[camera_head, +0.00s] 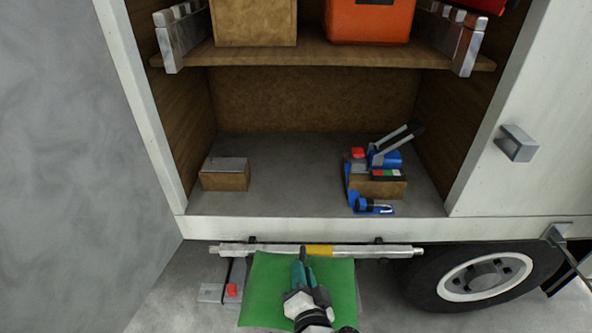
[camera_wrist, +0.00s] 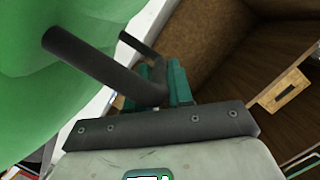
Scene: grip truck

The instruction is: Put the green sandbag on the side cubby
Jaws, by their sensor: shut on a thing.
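The green sandbag (camera_head: 341,284) shows below the cubby's front sill in the head view, just under a metal bar. It also fills the upper left of the wrist view (camera_wrist: 60,100). The truck's side cubby (camera_head: 275,188) is open, with a grey floor and brown walls, behind and above the bag.
On the cubby floor, a small box (camera_head: 225,179) stands left and a blue tool on a block (camera_head: 378,188) stands right, with clear floor between. A shelf (camera_head: 330,57) above bears boxes. A metal bar (camera_head: 375,252) runs below the sill. A wheel (camera_head: 478,275) is at right.

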